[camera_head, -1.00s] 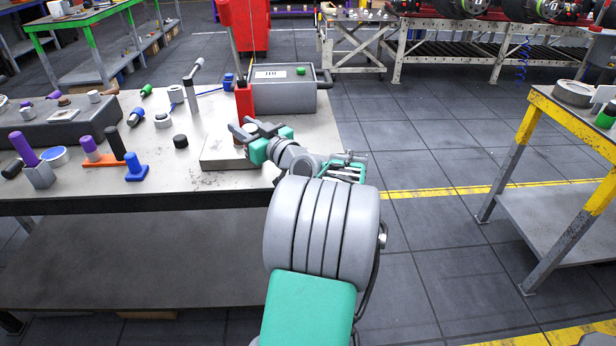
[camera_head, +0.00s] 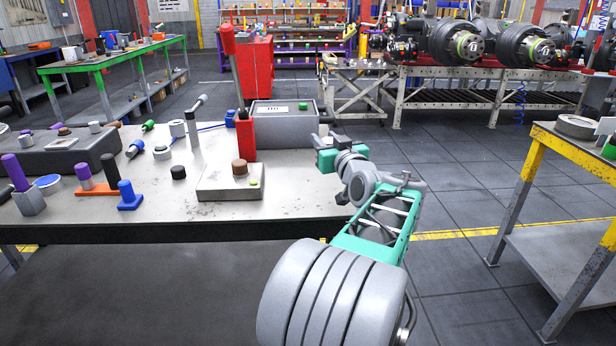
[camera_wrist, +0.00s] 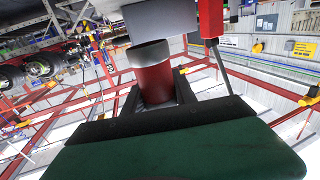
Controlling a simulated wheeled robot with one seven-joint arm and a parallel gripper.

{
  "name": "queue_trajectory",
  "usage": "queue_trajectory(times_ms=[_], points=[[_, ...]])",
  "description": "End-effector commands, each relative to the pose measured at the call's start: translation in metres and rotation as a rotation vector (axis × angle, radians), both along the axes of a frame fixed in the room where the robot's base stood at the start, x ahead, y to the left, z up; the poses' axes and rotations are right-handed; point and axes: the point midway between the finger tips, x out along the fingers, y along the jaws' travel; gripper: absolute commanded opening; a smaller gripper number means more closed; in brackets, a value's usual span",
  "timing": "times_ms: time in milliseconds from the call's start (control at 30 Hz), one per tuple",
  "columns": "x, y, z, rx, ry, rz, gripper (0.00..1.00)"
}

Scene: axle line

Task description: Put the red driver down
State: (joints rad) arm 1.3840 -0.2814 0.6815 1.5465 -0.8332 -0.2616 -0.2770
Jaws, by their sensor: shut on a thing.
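My gripper (camera_head: 320,145) is over the right end of the workbench (camera_head: 310,203), just in front of the grey box (camera_head: 285,128). In the wrist view my dark fingers (camera_wrist: 153,88) are shut around a red cylinder with a dark grey rim, which I take to be the red driver (camera_wrist: 153,79). In the head view the driver cannot be made out behind my gripper. I cannot tell whether it touches the bench.
A metal block (camera_head: 228,190) with a brown knob lies left of my gripper. A red stand (camera_head: 246,137) with a tall red-handled lever (camera_head: 228,40) rises behind it. Several small parts stand further left. A yellow-legged table (camera_head: 530,170) is at the right, across open floor.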

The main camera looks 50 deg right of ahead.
Motion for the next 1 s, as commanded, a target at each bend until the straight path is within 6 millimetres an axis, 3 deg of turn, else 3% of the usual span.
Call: queue_trajectory(times_ms=[100,367,533,933,967,1000], points=[[0.016,0.015,-0.028,0.002,0.0,0.003,0.0],[0.032,0.03,-0.053,-0.001,-0.002,0.001,0.0],[0.032,0.031,-0.084,0.001,0.0,-0.002,0.0],[0.032,0.031,-0.09,-0.002,-0.001,-0.001,0.0],[0.032,0.031,-0.091,0.001,0.001,-0.001,0.35],[0.032,0.031,-0.09,0.001,0.002,-0.001,0.39]])
